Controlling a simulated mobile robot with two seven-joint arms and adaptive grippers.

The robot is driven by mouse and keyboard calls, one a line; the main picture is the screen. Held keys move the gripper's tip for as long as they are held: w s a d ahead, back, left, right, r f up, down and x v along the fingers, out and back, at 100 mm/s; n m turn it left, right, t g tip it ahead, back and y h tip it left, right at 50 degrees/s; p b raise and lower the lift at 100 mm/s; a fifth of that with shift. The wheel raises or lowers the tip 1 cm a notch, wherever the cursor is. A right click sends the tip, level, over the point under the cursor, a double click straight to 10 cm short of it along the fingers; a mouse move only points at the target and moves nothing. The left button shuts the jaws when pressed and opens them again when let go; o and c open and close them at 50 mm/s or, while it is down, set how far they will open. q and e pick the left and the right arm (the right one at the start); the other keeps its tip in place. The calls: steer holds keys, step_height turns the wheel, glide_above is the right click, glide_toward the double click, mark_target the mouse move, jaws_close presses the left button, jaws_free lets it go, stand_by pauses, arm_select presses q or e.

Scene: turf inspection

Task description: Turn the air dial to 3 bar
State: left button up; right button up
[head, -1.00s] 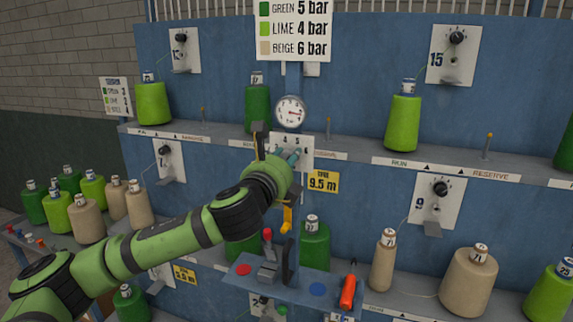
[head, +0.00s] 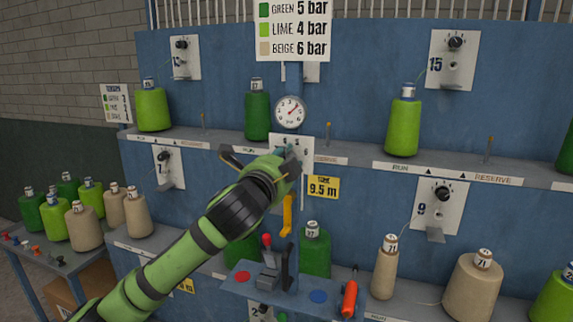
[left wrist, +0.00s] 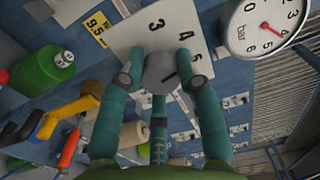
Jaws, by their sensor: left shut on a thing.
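The air dial's grey knob (left wrist: 160,72) sits on a white numbered plate (left wrist: 128,38) in the left wrist view. Figures 3 and 4 show beside it. My left gripper (left wrist: 162,75) has its teal fingers on both sides of the knob and is shut on it. The knob's dark mark points up and right in that view; I cannot tell its exact setting. In the head view my left gripper (head: 290,155) covers the knob on the plate (head: 305,145). The round gauge (head: 290,112) is above, its needle pointing up and right. It also shows in the left wrist view (left wrist: 258,12). My right gripper is out of view.
A yellow 9.5 m tag (head: 323,187) is right of my wrist. A yellow handle (head: 287,215) hangs below it. A small shelf (head: 335,305) with a red-topped lever (head: 267,262) and a red-orange tool (head: 349,292) juts out lower down. Yarn cones stand on both sides.

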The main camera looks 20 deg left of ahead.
arm_select(q)
steer(key=n, duration=0.5)
steer(key=shift+a+n+b, duration=0.1)
steer(key=shift+n+b, duration=0.2)
steer(key=shift+n, duration=2.3)
steer(key=shift+f, duration=0.1)
steer(key=o, duration=1.2)
steer(key=shift+c, duration=0.2)
steer(key=s, duration=1.2)
steer(key=shift+a, duration=0.2)
steer(key=shift+f, duration=0.1)
